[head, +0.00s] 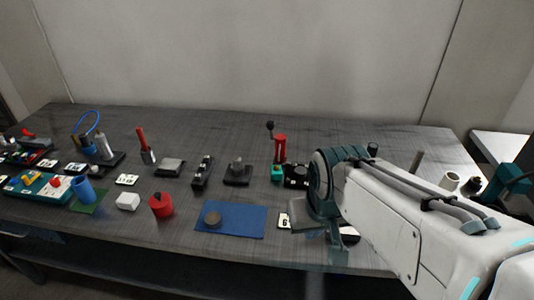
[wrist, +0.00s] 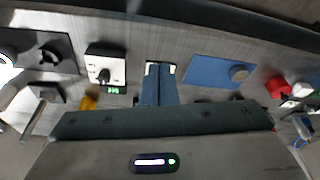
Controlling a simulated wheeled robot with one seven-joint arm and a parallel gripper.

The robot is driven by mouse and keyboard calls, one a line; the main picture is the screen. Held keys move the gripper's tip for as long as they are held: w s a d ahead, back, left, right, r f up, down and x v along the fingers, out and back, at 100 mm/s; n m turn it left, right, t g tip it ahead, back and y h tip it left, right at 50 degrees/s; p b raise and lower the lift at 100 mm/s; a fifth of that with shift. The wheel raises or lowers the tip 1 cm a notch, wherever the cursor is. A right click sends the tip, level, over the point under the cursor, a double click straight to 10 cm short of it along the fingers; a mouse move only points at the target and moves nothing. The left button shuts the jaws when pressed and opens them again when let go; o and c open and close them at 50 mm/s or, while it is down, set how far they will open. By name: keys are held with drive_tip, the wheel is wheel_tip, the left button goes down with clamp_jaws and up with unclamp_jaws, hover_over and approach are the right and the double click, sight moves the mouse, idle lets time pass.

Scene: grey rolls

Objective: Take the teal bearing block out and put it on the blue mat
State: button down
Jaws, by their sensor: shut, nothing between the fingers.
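The blue mat (head: 245,220) lies near the front edge of the table, with a round grey-brown disc on its left part. In the wrist view the mat (wrist: 205,72) is right of the fingers. A small teal block (head: 277,173) is at the foot of a red cylinder in the middle of the table; I cannot tell whether it is the bearing block. My gripper (head: 338,262) is shut and empty, right of the mat. Its fingers show pointing at the table in the wrist view (wrist: 160,72). My arm hides part of the right of the table.
A red round pot (head: 161,205) and a white block (head: 128,201) stand left of the mat. Black fixtures (head: 237,174) stand behind it. A teal tray (head: 38,188) with yellow and red parts is far left. A white cylinder (head: 449,181) stands at the right, beyond my arm.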

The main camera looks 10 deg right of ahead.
drive_tip(key=c, duration=1.5)
unclamp_jaws()
drive_tip(key=shift+w, duration=0.1)
drive_tip(key=o, duration=0.5)
drive_tip(key=shift+w+d+r+n, duration=0.1)
drive_tip(key=shift+w+n, duration=0.2)
drive_tip(key=shift+o, duration=0.9)
drive_tip(key=w+d+f+n+g+h+p, duration=0.1)
drive_tip(key=w+n+g+h, duration=0.1)
drive_tip(key=w+n, duration=0.4)
drive_tip(key=w+h, duration=0.1)
drive_tip(key=w, duration=0.2)
drive_tip(key=shift+w, duration=0.35)
drive_tip(key=n+t+h+p, duration=0.4)
drive_tip(key=n+h, duration=0.5)
drive_tip(key=n, duration=0.8)
approach(277, 168)
drive_tip(key=shift+t, duration=0.8)
drive_tip(key=x, duration=0.4)
drive_tip(key=shift+s+d, duration=0.15)
drive_tip(key=shift+d, duration=0.3)
drive_tip(key=shift+s+f+p+x, duration=0.15)
drive_tip(key=shift+p+x, duration=0.15)
drive_tip(key=shift+x, duration=0.6)
drive_tip(key=shift+f+p+x, duration=0.15)
drive_tip(key=shift+p+x, duration=0.2)
drive_tip(key=shift+x, duration=0.55)
drive_tip(key=shift+s+f+p+x, duration=0.15)
drive_tip(key=shift+p+x, duration=0.15)
drive_tip(key=shift+x, duration=0.6)
